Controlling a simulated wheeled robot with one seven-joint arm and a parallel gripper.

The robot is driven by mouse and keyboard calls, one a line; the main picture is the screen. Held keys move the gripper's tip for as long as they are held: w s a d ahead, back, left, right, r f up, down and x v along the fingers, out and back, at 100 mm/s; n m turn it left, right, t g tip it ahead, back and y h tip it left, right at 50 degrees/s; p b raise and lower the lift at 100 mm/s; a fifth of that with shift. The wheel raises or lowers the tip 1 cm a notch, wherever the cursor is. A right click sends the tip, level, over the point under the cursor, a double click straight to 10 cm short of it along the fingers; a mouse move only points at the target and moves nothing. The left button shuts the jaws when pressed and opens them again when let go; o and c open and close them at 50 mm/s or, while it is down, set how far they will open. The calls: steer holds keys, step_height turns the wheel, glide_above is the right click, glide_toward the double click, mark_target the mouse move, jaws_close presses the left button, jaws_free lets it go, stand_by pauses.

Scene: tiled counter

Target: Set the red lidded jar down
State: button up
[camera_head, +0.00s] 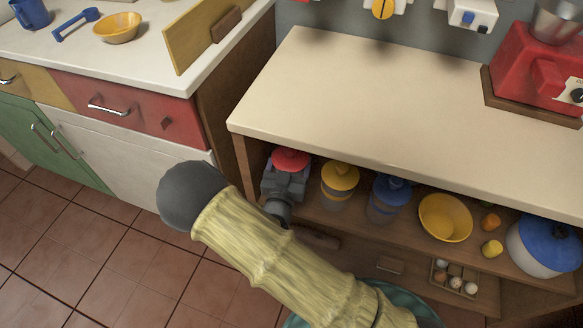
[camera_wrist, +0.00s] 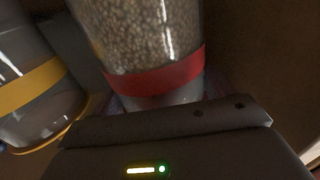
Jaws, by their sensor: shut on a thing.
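The red lidded jar (camera_head: 290,160) is at the left end of the open shelf under the cream counter. In the wrist view the jar (camera_wrist: 150,40) is clear, has a red band and holds beige grains. My gripper (camera_head: 285,184) is shut on the jar's body below the lid, reaching in from the front. In the wrist view the dark gripper body fills the lower part. I cannot tell whether the jar's base touches the shelf (camera_head: 325,220); the gripper hides it.
A yellow lidded jar (camera_head: 340,176) stands close to the right, then a blue lidded jar (camera_head: 388,195), a yellow bowl (camera_head: 446,217) and a large blue-lidded container (camera_head: 545,247). The shelf's left side wall (camera_head: 243,165) is near the gripper. The counter top (camera_head: 390,100) above is mostly clear.

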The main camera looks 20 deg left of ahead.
steer(key=shift+f, duration=0.55)
steer(key=shift+w, duration=0.1)
steer(key=shift+w+d, duration=0.1)
steer(key=shift+w, duration=0.05)
